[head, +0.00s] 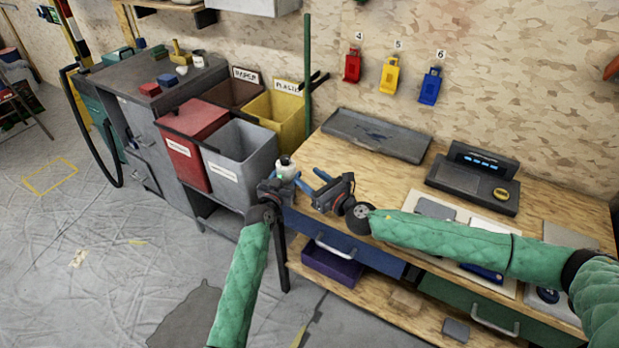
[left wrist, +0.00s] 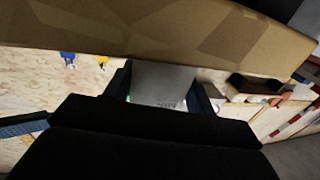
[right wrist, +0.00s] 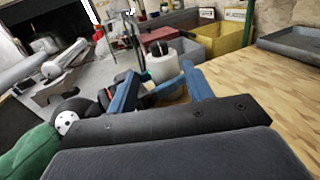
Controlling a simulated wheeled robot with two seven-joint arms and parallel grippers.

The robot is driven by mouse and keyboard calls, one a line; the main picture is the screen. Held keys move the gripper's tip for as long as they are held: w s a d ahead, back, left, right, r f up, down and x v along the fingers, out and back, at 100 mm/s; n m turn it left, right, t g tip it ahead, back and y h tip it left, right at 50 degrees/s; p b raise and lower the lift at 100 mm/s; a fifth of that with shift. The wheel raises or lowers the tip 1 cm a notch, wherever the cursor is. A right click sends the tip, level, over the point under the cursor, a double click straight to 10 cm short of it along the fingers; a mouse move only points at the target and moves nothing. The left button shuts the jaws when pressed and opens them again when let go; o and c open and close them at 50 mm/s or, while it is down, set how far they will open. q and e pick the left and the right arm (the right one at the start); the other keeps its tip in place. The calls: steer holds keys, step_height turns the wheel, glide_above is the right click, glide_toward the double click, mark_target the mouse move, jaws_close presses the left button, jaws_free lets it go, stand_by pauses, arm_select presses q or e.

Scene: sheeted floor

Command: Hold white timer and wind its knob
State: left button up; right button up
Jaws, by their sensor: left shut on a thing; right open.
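The white timer (head: 287,168) is held upright at the left front corner of the workbench. My left gripper (head: 280,183) is shut on it from the near side. In the left wrist view, a grey-looking face of the timer (left wrist: 163,80) fills the gap between the fingers. My right gripper (head: 308,185) is open, with its blue fingers pointing left at the timer. In the right wrist view, the timer (right wrist: 163,66) with its dark knob (right wrist: 158,48) shows beyond and between the open fingers (right wrist: 160,88). I cannot tell whether they touch it.
The wooden workbench (head: 390,180) carries a grey tray (head: 376,134) and a dark scale-like device (head: 474,178). Grey (head: 238,152), red (head: 194,133) and yellow (head: 279,117) bins stand behind and left of the timer. Open floor (head: 110,240) lies to the left.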

mark_target(285, 158)
steer(key=w+d+r, duration=0.1)
steer(key=w+r, duration=0.5)
steer(key=w, duration=0.2)
steer(key=w+d+f+m+g+y, duration=0.1)
steer(key=f+m+g, duration=0.1)
steer(key=m, duration=0.3)
steer(key=w+d+f+m+g+y, duration=0.1)
steer(key=w+f+m+g, duration=0.1)
steer(key=m, duration=0.3)
steer(key=w+d+f+m+g+y, duration=0.1)
steer(key=w+d+f+m+g, duration=0.1)
steer(key=f+m+g, duration=0.1)
steer(key=shift+f+m+g+y, duration=0.2)
steer(key=shift+f+m, duration=0.05)
steer(key=shift+m, duration=0.45)
steer(key=shift+f+m+g+y, duration=0.2)
steer(key=shift+f+m, duration=0.05)
steer(key=shift+m, duration=0.45)
steer(key=shift+s+d+r+m+g+y, duration=0.1)
steer(key=shift+s+m+g+y, duration=0.4)
steer(key=shift+m, duration=0.7)
steer(key=s+r+m+g+y, duration=0.2)
steer(key=s+m+g, duration=0.15)
steer(key=m, duration=0.45)
steer(key=a, duration=0.8)
steer(key=w+a, duration=0.1)
steer(key=a, duration=0.3)
steer(key=shift+a+r, duration=0.1)
steer(key=shift+a, duration=0.15)
